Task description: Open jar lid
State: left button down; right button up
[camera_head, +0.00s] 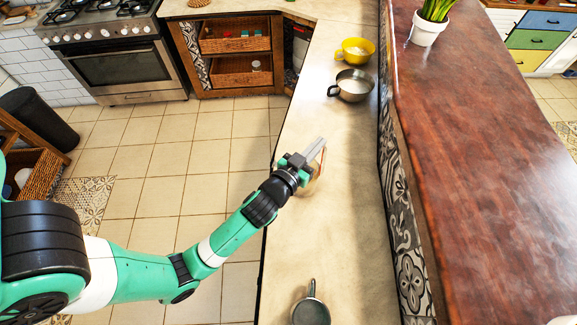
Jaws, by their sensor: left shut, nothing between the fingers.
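My left arm reaches in from the left over the narrow light countertop (339,217). My left gripper (317,146) is shut and empty, its fingers pointing up and to the right. A clear, glassy object that looks like the jar (315,183) stands on the counter just behind and below the gripper. The gripper and wrist hide most of it, including most of its top, so I cannot tell how its lid sits or whether the fingers touch it. My right gripper is not in view.
A dark pan (310,308) lies near the bottom edge. A raised wooden bar top (480,150) with a potted plant (428,28) borders the right. The counter's middle is mostly clear.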

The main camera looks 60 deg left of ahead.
pick_arm(q)
jog(key=shift+w+d, duration=0.35)
jog(key=shift+w, duration=0.3)
jog(key=shift+b, duration=0.3)
jog(key=shift+w+d+f+b, duration=0.1)
jog(key=shift+w+d+b, duration=0.1)
jog(key=shift+w+b, duration=0.15)
jog(key=shift+w+d, duration=0.25)
jog(key=shift+w, duration=0.25)
